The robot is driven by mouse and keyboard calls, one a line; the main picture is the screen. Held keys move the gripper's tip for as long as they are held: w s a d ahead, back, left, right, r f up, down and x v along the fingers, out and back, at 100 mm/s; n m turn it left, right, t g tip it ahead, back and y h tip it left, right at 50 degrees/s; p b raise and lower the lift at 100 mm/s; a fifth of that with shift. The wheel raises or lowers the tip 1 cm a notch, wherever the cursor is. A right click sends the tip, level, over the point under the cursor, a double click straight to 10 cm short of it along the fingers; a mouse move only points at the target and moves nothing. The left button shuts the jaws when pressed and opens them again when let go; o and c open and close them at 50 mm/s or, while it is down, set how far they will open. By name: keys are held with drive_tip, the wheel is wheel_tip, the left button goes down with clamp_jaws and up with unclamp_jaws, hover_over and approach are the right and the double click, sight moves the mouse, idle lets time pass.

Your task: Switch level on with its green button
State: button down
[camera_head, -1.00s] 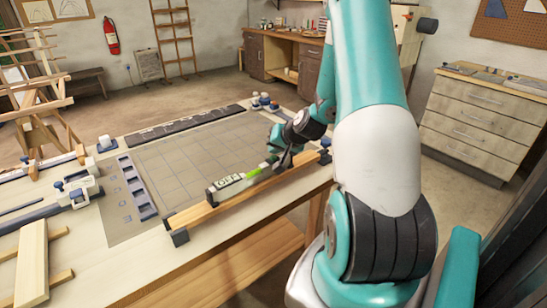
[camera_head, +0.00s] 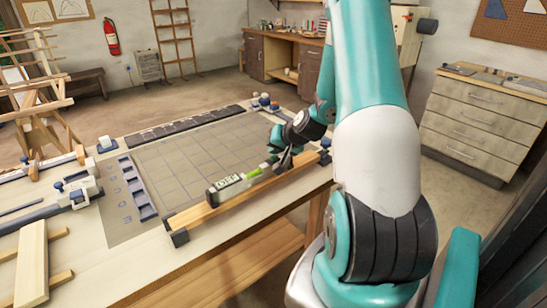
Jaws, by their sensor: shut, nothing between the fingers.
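The level (camera_head: 225,188) is a grey bar with a dark display panel and a bright green part (camera_head: 254,173) toward its right end. It lies along a wooden lath (camera_head: 210,210) at the front of the workbench. The display shows light characters, too small to read. My gripper (camera_head: 284,165) is shut and empty, just above the right end of the level. Its fingers point down there, and I cannot tell whether they touch the level. The green button itself cannot be made out clearly beside the fingers.
Dark clamps (camera_head: 179,238) hold the lath's ends. A gridded mat (camera_head: 190,155) lies behind it, with a blue compartment tray (camera_head: 138,190) to its left. Loose wooden strips (camera_head: 33,262) lie at front left. The mat's middle is clear.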

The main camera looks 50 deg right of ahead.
sight(275, 157)
drive_tip(key=shift+f, duration=0.1)
idle(0.5)
drive_tip(key=shift+f+b, duration=0.4)
drive_tip(key=shift+b, duration=0.15)
drive_tip(key=shift+r, duration=0.1)
drive_tip(key=shift+r+p, duration=0.3)
drive_tip(key=shift+r, duration=0.1)
drive_tip(key=shift+r+p, duration=2.1)
drive_tip(key=shift+r, duration=0.9)
